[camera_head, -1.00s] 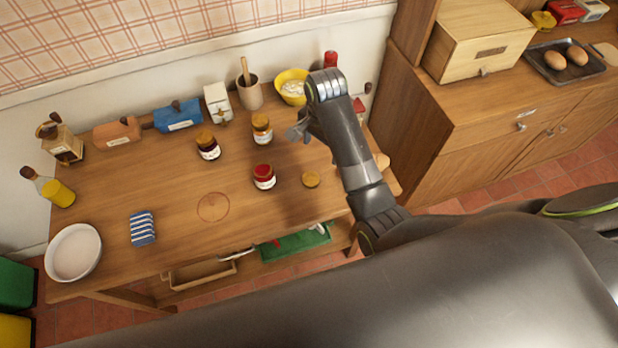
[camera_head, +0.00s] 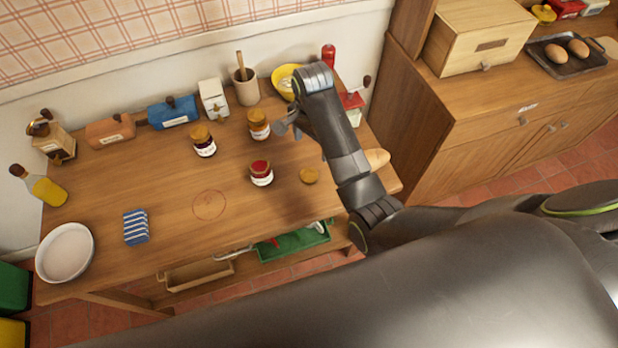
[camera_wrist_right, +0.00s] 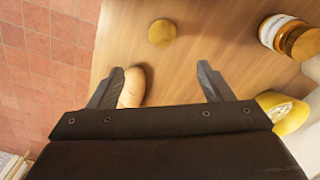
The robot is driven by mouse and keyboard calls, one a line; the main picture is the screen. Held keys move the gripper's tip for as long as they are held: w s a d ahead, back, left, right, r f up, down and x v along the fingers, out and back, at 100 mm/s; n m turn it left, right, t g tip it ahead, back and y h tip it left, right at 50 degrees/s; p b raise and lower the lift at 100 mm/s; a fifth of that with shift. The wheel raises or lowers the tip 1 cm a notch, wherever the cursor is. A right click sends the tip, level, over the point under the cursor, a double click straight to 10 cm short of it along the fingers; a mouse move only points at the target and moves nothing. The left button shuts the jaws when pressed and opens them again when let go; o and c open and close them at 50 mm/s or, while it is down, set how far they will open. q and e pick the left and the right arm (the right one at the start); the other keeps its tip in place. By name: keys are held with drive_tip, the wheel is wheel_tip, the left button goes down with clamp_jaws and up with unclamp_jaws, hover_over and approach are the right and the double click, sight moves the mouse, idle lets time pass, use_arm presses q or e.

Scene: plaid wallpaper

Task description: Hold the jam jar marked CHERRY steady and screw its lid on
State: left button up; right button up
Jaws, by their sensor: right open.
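A jar with red contents and no lid on it (camera_head: 261,177) stands upright on the table. Its label is too small to read, so I cannot confirm CHERRY. A loose gold lid (camera_head: 309,176) lies flat to its right and also shows in the right wrist view (camera_wrist_right: 162,32). A dark jar (camera_head: 204,146) and an amber jar (camera_head: 259,127), both with gold lids, stand behind. My right gripper (camera_head: 285,126) is open and empty above the table, just right of the amber jar in the head view. Its spread fingers show in the wrist view (camera_wrist_right: 159,84). My left gripper is out of view.
A yellow bowl (camera_head: 284,82) is partly hidden behind my right arm. A bread-like object (camera_wrist_right: 133,88) shows beside one finger. A crock (camera_head: 245,93), tins and bottles line the back. A striped cloth (camera_head: 135,227) and white bowl (camera_head: 66,230) are left. The table's front middle is clear.

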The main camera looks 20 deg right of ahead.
hover_over(309, 174)
drive_tip(key=f, duration=0.5)
drive_tip(key=f+p, duration=0.1)
drive_tip(key=f, duration=0.1)
drive_tip(key=shift+s+d+f, duration=0.25)
drive_tip(key=shift+d+f, duration=0.05)
drive_tip(key=shift+f, duration=0.45)
drive_tip(key=f, duration=0.3)
drive_tip(key=shift+w+a+f+p, duration=0.2)
drive_tip(key=shift+a+f+p, duration=0.05)
drive_tip(key=shift+f+p, duration=0.05)
drive_tip(key=shift+f, duration=0.75)
drive_tip(key=c, duration=1)
